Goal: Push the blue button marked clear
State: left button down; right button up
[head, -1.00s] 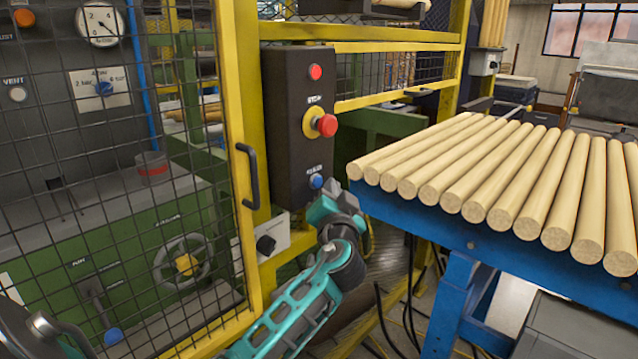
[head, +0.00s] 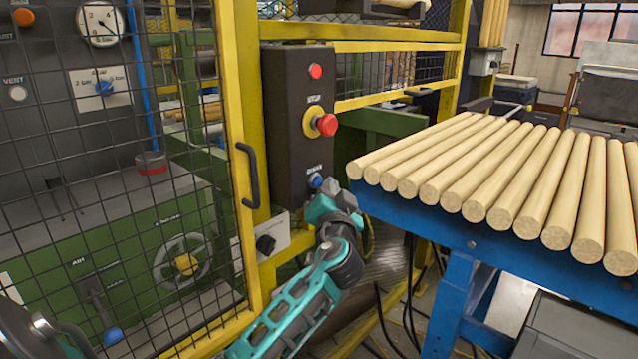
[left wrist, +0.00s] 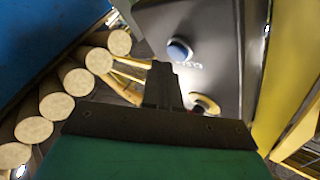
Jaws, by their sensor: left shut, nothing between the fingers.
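The blue button (head: 316,181) sits low on the dark control box (head: 290,120), under a small label that is too small to read surely. It also shows in the left wrist view (left wrist: 179,51), apart from the fingers. My left gripper (head: 333,187) is close in front of the box, just right of and below the blue button. In the left wrist view its shut, empty fingers (left wrist: 162,72) point near the button, to its left in the picture. I cannot tell the exact gap to the box. My right gripper is not in view.
A red stop button (head: 326,124) on a yellow collar and a smaller red one (head: 315,72) are higher on the box. A yellow mesh door (head: 235,150) stands left. A blue table (head: 400,215) with several wooden rods (head: 480,180) stands close on the right.

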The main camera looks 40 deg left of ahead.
pick_arm(q)
jog(key=shift+a, duration=0.25)
jog(key=shift+a, duration=0.4)
dwell(0.5)
jog(key=shift+d, duration=0.1)
jog(key=shift+d+b, duration=0.4)
jog(key=shift+d, duration=0.3)
jog(key=shift+d, duration=0.1)
jog(key=d, duration=0.2)
jog(key=d+b, duration=0.1)
jog(key=d, duration=0.1)
jog(key=shift+s+d, duration=0.2)
jog(key=shift+d, duration=0.2)
dwell(0.7)
